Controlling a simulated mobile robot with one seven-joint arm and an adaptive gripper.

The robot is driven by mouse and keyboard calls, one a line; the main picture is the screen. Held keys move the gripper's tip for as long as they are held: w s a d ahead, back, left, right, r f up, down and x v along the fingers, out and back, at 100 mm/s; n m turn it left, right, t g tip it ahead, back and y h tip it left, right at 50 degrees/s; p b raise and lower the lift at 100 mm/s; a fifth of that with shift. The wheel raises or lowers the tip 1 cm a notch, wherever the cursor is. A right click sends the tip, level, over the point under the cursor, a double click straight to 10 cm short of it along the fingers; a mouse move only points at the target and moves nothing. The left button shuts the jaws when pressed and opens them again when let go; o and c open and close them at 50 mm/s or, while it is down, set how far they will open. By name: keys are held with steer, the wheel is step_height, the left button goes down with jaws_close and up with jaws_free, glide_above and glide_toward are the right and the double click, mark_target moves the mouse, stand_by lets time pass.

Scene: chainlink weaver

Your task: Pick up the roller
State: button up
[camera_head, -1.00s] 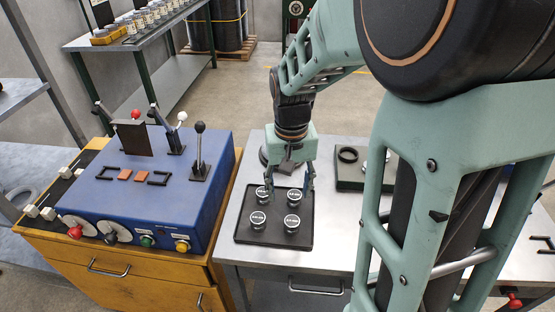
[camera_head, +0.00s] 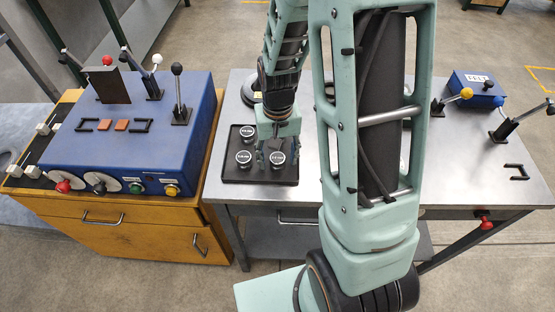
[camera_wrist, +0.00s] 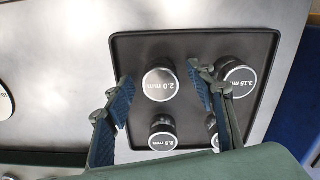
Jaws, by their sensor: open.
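A black tray (camera_head: 232,177) on the metal table holds several dark rollers with pale, labelled round tops. In the wrist view, a roller marked 2.0 mm (camera_wrist: 161,85) stands between the open fingers of my gripper (camera_wrist: 160,78), with a gap on each side. Other rollers stand to its right (camera_wrist: 238,78) and nearer the palm (camera_wrist: 163,134); one more is partly hidden by the right finger. In the head view, my gripper (camera_head: 279,152) is over the tray's right part. Three rollers show there, at back left (camera_head: 248,131), front left (camera_head: 244,157) and front right (camera_head: 278,158); the back right is hidden.
A blue control box (camera_head: 150,135) with upright levers stands on a wooden cabinet (camera_head: 130,232) to the left. A small blue box (camera_head: 477,90) and levers are on the table's right side. Bare tabletop (camera_head: 460,150) lies right of my arm.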

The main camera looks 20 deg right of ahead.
steer(key=shift+f, duration=0.3)
steer(key=shift+c, duration=0.2)
jaws_close()
steer(key=shift+w+r, duration=0.1)
steer(key=shift+r, duration=0.1)
steer(key=shift+r, duration=0.65)
steer(key=s+d+r+b, duration=0.2)
steer(key=s+d+r, duration=0.1)
steer(key=d+r, duration=0.8)
steer(key=d, duration=0.2)
steer(key=shift+d+r, duration=0.2)
steer(key=shift+d, duration=0.15)
